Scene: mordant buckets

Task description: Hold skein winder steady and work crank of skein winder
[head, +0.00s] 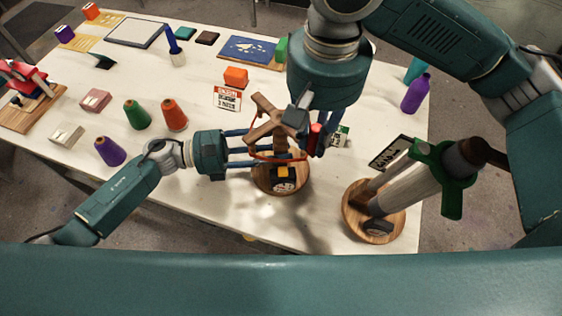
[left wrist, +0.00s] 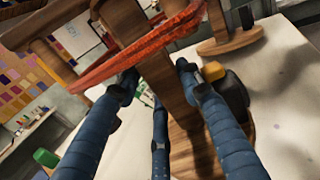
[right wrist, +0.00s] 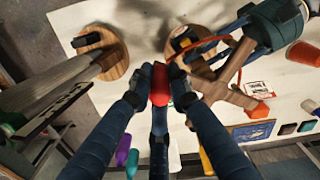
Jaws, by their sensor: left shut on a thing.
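The skein winder has a round wooden base (head: 297,187), a wooden post and crossed wooden arms (head: 268,117) with a red yarn loop around them. My left gripper (head: 283,156) is shut on the post. The left wrist view shows the post (left wrist: 172,75) between its fingers, with the red yarn (left wrist: 135,48) running across above them. The winder's red crank handle (head: 315,134) is at my right gripper (head: 312,145). In the right wrist view the handle (right wrist: 160,84) sits between the fingertips, which appear to touch both its sides. The crank's joint is hidden.
A second round wooden stand (head: 385,228) with a thick grey roller and green clamp (head: 440,178) stands right of the winder. Purple, green and orange cones (head: 174,114) are at left. A purple bottle (head: 415,94) is at the right edge.

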